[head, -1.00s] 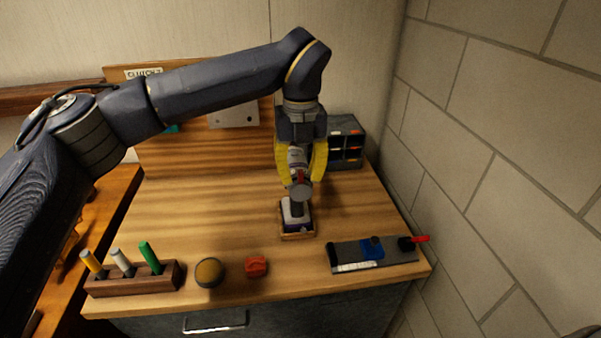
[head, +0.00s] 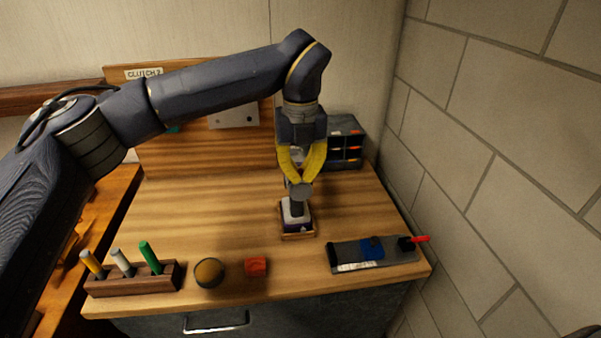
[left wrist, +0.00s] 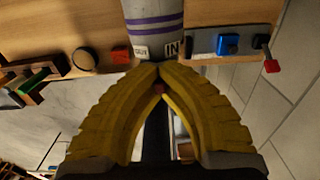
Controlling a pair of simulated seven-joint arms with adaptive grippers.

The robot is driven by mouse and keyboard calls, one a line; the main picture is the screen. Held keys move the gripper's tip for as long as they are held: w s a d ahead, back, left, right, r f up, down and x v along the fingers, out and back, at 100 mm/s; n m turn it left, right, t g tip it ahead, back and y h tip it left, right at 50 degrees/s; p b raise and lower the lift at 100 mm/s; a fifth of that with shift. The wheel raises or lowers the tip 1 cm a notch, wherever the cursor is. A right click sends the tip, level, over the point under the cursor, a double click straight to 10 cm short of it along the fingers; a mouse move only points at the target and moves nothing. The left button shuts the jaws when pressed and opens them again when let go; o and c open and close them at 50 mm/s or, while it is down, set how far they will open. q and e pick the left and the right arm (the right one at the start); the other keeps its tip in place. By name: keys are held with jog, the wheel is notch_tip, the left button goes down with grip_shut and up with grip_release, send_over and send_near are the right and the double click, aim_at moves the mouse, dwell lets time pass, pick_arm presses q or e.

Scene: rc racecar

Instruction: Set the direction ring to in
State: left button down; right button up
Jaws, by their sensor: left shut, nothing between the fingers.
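A grey power tool (head: 297,208) stands upright in a small wooden tray (head: 297,237) near the middle of the bench. In the left wrist view its grey body (left wrist: 152,14) has purple bands. An OUT label (left wrist: 141,51) and an IN label (left wrist: 172,48) sit side by side on it. My left gripper (head: 299,182) has yellow fingers, shut and empty, with the tips right at the tool's upper part. In the left wrist view, the closed tips (left wrist: 159,68) lie just below the two labels. A small red spot shows between the fingers; the ring's setting is unclear.
A wooden rack (head: 133,278) with coloured sticks, a round dark-and-amber object (head: 209,272) and a red block (head: 256,266) line the front left. A grey fixture (head: 372,254) with a red-tipped lever is front right. Dark drawers (head: 346,143) stand behind.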

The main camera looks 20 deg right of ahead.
pick_arm(q)
jog(key=shift+d, duration=0.1)
jog(key=shift+d+y, duration=0.25)
jog(key=shift+y, duration=0.4)
jog(key=shift+d+y, duration=0.25)
jog(key=shift+y, duration=0.4)
jog(key=shift+s+d+f+t+y, duration=0.1)
jog(key=shift+d+f+t+y, duration=0.15)
jog(key=shift+y, duration=0.55)
jog(key=shift+s+d+f+t+y, duration=0.15)
jog(key=shift+d+y, duration=0.15)
jog(key=shift+y, duration=0.5)
jog(key=shift+w+r, duration=0.1)
jog(key=c, duration=1.5)
grip_release()
notch_tip(320, 180, up, 10)
